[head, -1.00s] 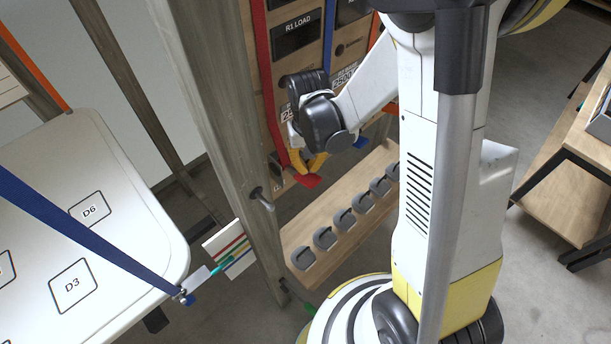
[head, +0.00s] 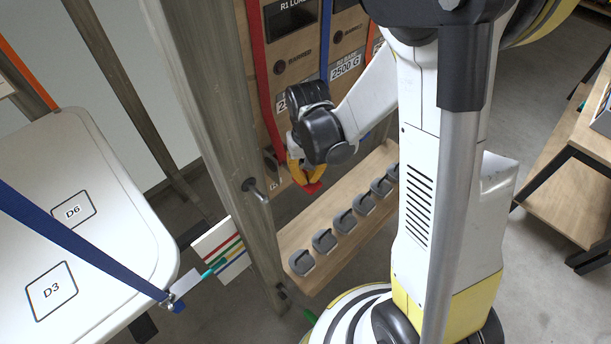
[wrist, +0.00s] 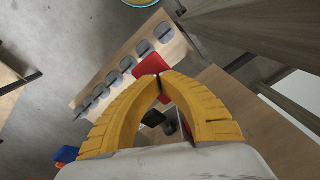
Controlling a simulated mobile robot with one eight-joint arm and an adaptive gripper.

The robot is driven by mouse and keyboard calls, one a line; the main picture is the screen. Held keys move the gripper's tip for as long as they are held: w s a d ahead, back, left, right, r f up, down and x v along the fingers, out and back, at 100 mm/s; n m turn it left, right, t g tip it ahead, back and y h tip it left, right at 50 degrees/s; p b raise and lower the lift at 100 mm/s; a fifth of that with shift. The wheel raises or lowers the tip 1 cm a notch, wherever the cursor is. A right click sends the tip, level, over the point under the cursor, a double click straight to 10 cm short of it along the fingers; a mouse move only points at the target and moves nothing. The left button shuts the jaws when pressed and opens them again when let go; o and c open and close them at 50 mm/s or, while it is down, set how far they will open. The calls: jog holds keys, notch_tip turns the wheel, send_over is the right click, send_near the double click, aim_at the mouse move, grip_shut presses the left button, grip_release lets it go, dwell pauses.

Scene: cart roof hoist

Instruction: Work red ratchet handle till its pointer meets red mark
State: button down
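The red ratchet handle (head: 314,187) sticks out at the foot of the red strap, low on the wooden panel behind the post. My gripper (head: 298,176), with yellow fingers, is down at it. In the wrist view my fingertips (wrist: 160,77) come together on the red handle (wrist: 152,64), which shows beyond and between them. A white card with coloured stripes (head: 220,245), red uppermost, stands left of the post. A teal pointer (head: 214,266) by the white tag lies across the card's lower part, below the red stripe. Its exact tip is hard to tell.
A wooden post (head: 215,110) stands close left of my gripper. A wooden shelf (head: 330,211) with several grey hooks lies below right. A white board (head: 95,240) marked D3 and D6 hangs left on a blue strap (head: 80,243). A blue handle (wrist: 66,153) shows in the wrist view.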

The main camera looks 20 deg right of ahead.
jog(key=f+b, duration=0.3)
jog(key=shift+w+a+f, duration=0.1)
jog(key=shift+w+a, duration=0.05)
jog(key=shift+w, duration=0.1)
notch_tip(320, 180, up, 10)
jog(key=p, duration=0.6)
jog(key=shift+w, duration=0.1)
